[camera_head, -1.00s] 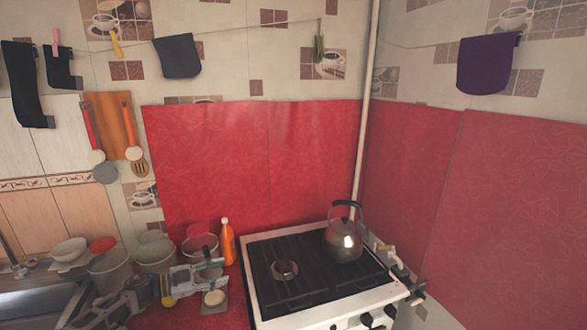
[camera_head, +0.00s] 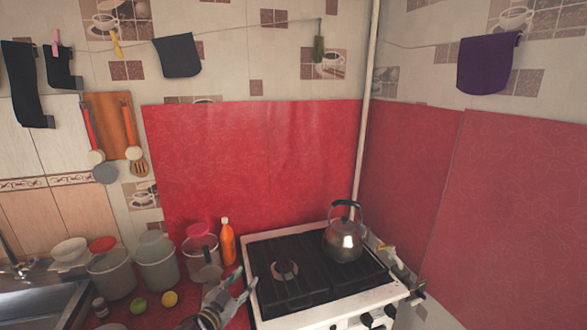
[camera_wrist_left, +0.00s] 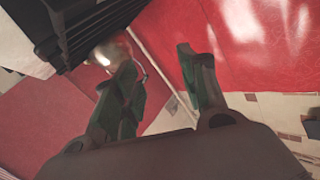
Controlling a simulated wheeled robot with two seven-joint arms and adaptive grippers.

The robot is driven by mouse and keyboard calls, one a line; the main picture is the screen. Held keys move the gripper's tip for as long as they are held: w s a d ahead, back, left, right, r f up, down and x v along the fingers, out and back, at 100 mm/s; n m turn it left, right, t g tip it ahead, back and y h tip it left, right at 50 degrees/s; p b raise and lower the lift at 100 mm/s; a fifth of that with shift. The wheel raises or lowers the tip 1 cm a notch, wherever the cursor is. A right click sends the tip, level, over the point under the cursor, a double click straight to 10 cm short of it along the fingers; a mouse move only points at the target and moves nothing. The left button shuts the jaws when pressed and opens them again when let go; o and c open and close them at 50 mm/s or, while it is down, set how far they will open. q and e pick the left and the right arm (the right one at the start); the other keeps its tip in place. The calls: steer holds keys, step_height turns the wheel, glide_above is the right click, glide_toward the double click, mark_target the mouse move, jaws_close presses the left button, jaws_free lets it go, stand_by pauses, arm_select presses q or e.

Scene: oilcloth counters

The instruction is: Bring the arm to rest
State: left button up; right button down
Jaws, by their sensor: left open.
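My left gripper (camera_head: 238,285) comes in from the bottom of the head view, low beside the left front edge of the white stove (camera_head: 257,312). Its two fingers are spread, with nothing between them. In the left wrist view, the green-grey fingers (camera_wrist_left: 157,62) stand apart against the red wall panel. My right gripper is not in view.
A metal kettle (camera_head: 343,241) stands on the stove's back right. Left of the stove are an orange bottle (camera_head: 227,243), several tubs (camera_head: 157,265), a lemon (camera_head: 170,299), a green apple (camera_head: 139,304) and a small jar (camera_head: 100,307). A sink (camera_head: 35,305) is far left.

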arm_select(q)
steer(key=s+a+f+n+g+y, duration=0.2)
steer(key=s+f+g, duration=0.15)
steer(key=s, duration=0.75)
steer(key=s+a+f+n+g+y, duration=0.25)
steer(key=s+g, duration=0.25)
steer(key=s, duration=0.6)
steer(key=s+a+f+n+g+y, duration=0.2)
steer(key=s+f+g+y, duration=0.15)
steer(key=s, duration=0.75)
step_height(320, 180, down, 32)
steer(key=s+f+g, duration=0.1)
steer(key=s+g, duration=0.1)
steer(key=s, duration=0.1)
steer(key=s+a+f, duration=0.2)
steer(key=s+f, duration=0.7)
steer(key=s, duration=0.2)
steer(key=s+a+f, duration=0.2)
steer(key=s+f, duration=0.8)
steer(key=s, duration=0.1)
steer(key=shift+f+g+h, duration=0.2)
steer(key=shift+g+h, duration=0.1)
steer(key=shift+g, duration=0.1)
